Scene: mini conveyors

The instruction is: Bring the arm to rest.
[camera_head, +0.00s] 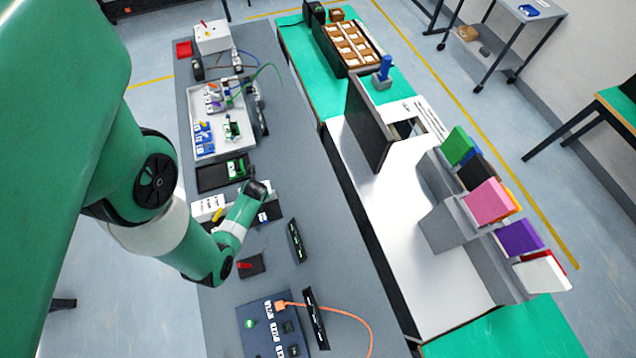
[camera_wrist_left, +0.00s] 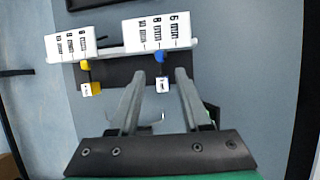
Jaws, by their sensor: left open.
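My left arm (camera_head: 190,240) reaches in from the left over the grey bench. In the head view its wrist hides the gripper jaws. In the left wrist view my left gripper (camera_wrist_left: 160,75) has its two fingers apart with nothing between them. Beyond the fingertips is a rack (camera_wrist_left: 115,54) with two white size labels. A yellow-topped tool (camera_wrist_left: 86,66) and a blue-topped tool (camera_wrist_left: 160,57) hang from it, each with a small white tag. The blue one lies roughly in line with the gap between the fingers. The right gripper is in neither view.
The grey bench (camera_head: 345,315) carries a light tray (camera_head: 205,150) with small parts, a dark tray (camera_head: 215,178), and a blue control box (camera_head: 255,335) with an orange cable (camera_head: 350,318). A white table (camera_head: 420,270) with coloured panels stands to the right.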

